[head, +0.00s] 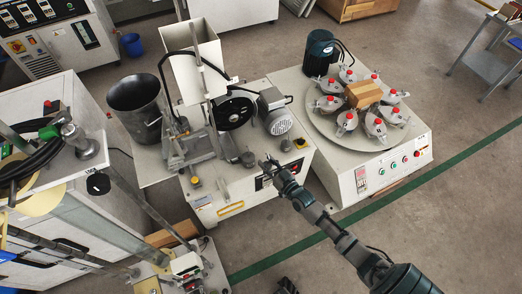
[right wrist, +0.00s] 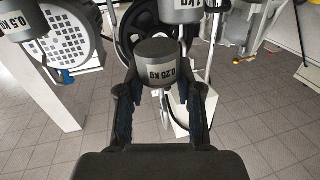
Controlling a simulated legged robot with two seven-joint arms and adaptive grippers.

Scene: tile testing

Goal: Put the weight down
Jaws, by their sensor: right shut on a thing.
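The weight (right wrist: 157,62), a grey cylinder with a white band marked 0.25 KG, sits between the fingers of my right gripper (right wrist: 158,82) in the right wrist view. The fingers are shut on its sides. In the head view my right gripper (head: 272,166) is at the front of the white machine with the motor (head: 273,110). The held weight is too small to make out clearly there. I cannot tell whether its underside touches anything. My left gripper cannot be made out in either view.
In the right wrist view another weight (right wrist: 180,10) stands just beyond the held one, and a 0.5 KG weight (right wrist: 16,20) is at the upper left. A black handwheel (right wrist: 143,38) is behind. In the head view a round turntable (head: 325,124) with several red-topped clamps stands to the right.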

